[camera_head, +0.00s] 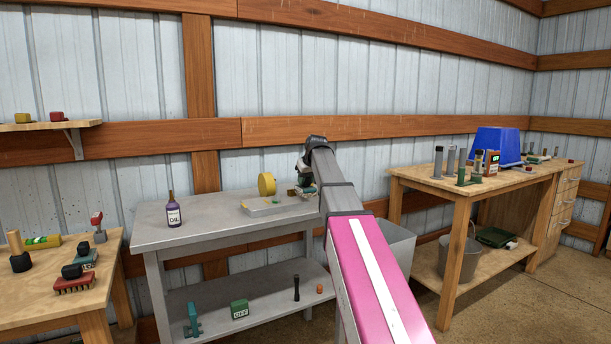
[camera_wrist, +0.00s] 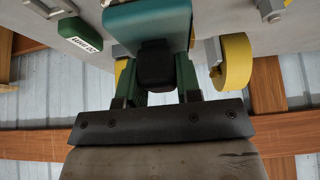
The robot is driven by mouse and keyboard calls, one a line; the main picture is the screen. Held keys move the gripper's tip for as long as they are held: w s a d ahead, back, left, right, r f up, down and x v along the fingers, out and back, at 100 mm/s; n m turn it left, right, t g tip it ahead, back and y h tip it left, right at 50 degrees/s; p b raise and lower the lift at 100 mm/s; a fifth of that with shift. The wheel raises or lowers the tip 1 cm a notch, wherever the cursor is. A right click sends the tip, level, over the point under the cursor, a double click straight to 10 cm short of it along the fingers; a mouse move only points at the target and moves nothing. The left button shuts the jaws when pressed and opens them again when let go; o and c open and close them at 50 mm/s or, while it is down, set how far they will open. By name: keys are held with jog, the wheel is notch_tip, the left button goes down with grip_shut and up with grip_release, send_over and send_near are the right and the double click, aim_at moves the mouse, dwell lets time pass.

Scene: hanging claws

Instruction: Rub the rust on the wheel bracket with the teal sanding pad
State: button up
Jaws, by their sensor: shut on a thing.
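The teal sanding pad (camera_wrist: 148,24) is at the top middle of the wrist view, with a black grip block (camera_wrist: 155,68) on its near side. My gripper (camera_wrist: 156,80) is shut on that block between its two green fingers. The yellow wheel (camera_wrist: 236,62) stands to the right of the pad, with part of the grey wheel bracket (camera_wrist: 212,50) beside it. In the head view the yellow wheel (camera_head: 266,184) sits on a grey base on the grey bench. My gripper (camera_head: 304,180) is just right of it, partly hidden by my arm. I cannot make out rust or whether the pad touches anything.
A purple oil bottle (camera_head: 173,211) stands on the grey bench (camera_head: 185,232), left of the wheel. Several small items lie on its lower shelf. A wooden table (camera_head: 20,300) with tools is at left; another (camera_head: 410,175) with a blue bin (camera_head: 496,146) is at right.

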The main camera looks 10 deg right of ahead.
jog(key=shift+f, duration=0.75)
jog(key=shift+s+a+r, duration=0.1)
jog(key=shift+s+a, duration=0.15)
jog(key=shift+a, duration=0.55)
jog(key=shift+s+a, duration=0.25)
jog(key=shift+a, duration=0.5)
jog(key=shift+f, duration=0.35)
